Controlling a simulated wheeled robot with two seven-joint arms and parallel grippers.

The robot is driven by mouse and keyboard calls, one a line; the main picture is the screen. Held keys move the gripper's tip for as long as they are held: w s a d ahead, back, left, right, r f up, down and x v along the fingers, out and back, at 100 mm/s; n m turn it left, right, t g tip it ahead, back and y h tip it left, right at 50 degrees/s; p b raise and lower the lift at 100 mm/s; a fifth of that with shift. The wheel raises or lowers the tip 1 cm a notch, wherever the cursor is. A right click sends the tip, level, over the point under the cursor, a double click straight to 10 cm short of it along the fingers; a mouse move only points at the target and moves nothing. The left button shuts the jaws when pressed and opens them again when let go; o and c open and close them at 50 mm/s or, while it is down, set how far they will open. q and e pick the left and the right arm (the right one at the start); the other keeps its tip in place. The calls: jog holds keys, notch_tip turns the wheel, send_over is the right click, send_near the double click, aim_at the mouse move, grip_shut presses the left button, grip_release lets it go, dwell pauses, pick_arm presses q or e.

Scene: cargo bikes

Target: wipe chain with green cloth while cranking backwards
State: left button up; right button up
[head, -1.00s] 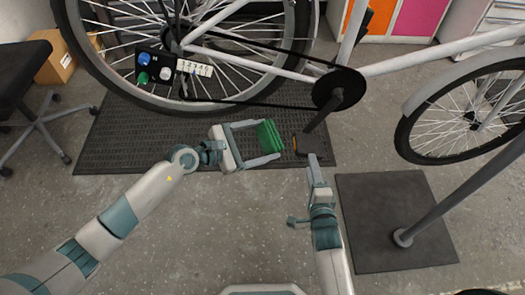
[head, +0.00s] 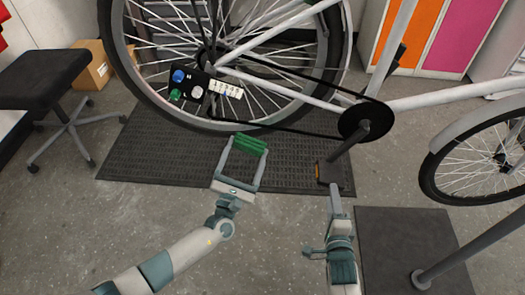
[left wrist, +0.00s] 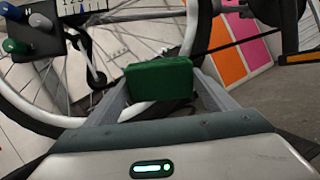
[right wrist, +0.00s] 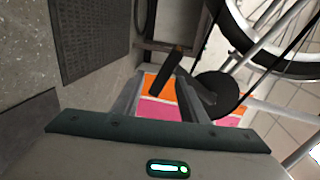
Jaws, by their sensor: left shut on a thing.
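The black chain (head: 290,130) runs between the rear wheel hub and the round chainring (head: 377,117) of the raised bike. The crank (head: 350,144) slants down left to a dark pedal (head: 331,174) with an orange edge. My left gripper (head: 250,148) is shut on the folded green cloth (head: 248,143), just below the chain's lower run with a small gap. The cloth fills the space between the fingertips in the left wrist view (left wrist: 159,80). My right gripper (head: 336,200) is just below the pedal; its fingers look apart in the right wrist view (right wrist: 160,88), with the chainring (right wrist: 222,94) beyond.
A board with coloured knobs and a number strip (head: 200,86) hangs in front of the rear wheel. A black mat (head: 165,160) lies below. A stand post (head: 460,225) rises from a dark base plate (head: 390,235) at right. A black stool (head: 45,80) stands at left.

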aim_at(239, 149)
pick_arm(q)
jog(key=shift+s+a+f+n+t+y, duration=0.15)
jog(key=shift+a+t+y, duration=0.05)
jog(key=shift+a+y, duration=0.2)
jog(key=shift+s+a+f+n+t+y, duration=0.15)
jog(key=shift+a+n+t+y, duration=0.1)
jog(key=shift+a, duration=0.3)
jog(key=shift+s+a+f+n+t+y, duration=0.1)
jog(key=shift+s+a+t+y, duration=0.05)
jog(key=shift+a+y, duration=0.25)
jog(key=shift+w+r, duration=0.1)
jog(key=shift+w, duration=0.15)
jog(key=shift+x, duration=2.5)
pick_arm(e)
jog(key=shift+a, duration=0.1)
jog(key=shift+s+m+t, duration=0.3)
jog(key=shift+m+t, duration=0.15)
jog(key=shift+m, duration=0.55)
jog(key=shift+s+m+t, duration=0.3)
jog(key=shift+m+t, duration=0.15)
jog(key=shift+m, duration=0.55)
jog(key=shift+w, duration=0.1)
jog(key=shift+w, duration=4.4)
